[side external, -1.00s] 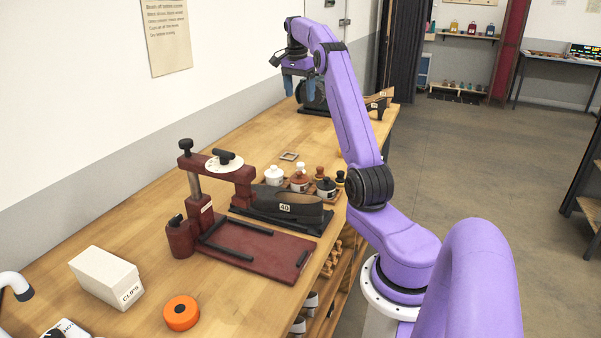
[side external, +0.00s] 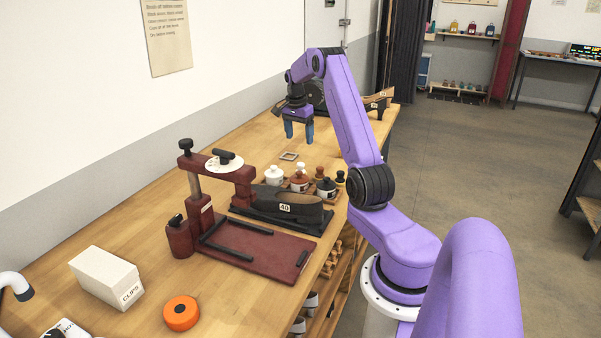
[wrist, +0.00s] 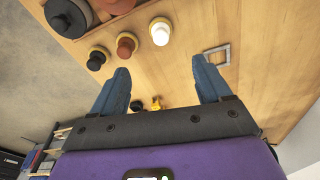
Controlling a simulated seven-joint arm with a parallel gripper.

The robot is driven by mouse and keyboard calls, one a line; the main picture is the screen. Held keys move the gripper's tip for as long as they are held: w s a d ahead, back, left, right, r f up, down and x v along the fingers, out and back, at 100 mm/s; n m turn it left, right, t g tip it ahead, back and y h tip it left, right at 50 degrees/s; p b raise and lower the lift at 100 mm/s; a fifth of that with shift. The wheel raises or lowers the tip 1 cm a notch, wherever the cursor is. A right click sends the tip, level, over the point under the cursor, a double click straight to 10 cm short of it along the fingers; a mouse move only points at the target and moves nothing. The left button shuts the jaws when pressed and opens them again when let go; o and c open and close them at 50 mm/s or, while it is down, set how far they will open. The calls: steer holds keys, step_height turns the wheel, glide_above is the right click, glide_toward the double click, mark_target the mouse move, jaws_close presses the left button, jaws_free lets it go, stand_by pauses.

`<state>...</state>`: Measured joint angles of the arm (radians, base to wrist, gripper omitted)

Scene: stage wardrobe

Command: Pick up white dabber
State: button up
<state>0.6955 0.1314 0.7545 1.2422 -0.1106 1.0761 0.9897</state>
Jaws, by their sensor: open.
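The white dabber (side external: 300,168) stands at the back of a row of jars on the bench, partly hidden behind the brown jar in the side view. In the wrist view the white dabber (wrist: 161,33) shows its pale top, at the right end of a row of three dabbers. My gripper (side external: 299,132) is open and empty, pointing down above the bench just beyond the dabbers. In the wrist view the fingertips of my gripper (wrist: 160,66) are spread apart, with the white dabber ahead of the gap, untouched.
A brown dabber (wrist: 125,46) and a black dabber (wrist: 96,60) stand close beside the white one. White (side external: 274,176), brown (side external: 299,183) and black (side external: 326,189) jars stand in front. A small square frame (side external: 288,156) lies nearby. A dark shoe form (side external: 285,203) and red press (side external: 260,250) are nearer.

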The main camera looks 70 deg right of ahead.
glide_above(301, 169)
steer(key=f, duration=0.7)
steer(key=shift+w+d+f, duration=0.15)
steer(key=shift+w+d, duration=0.05)
steer(key=shift+d, duration=0.15)
steer(key=shift+w+d+f, duration=0.1)
steer(key=shift+d+f, duration=0.05)
steer(key=shift+f, duration=2.9)
steer(key=c, duration=1.1)
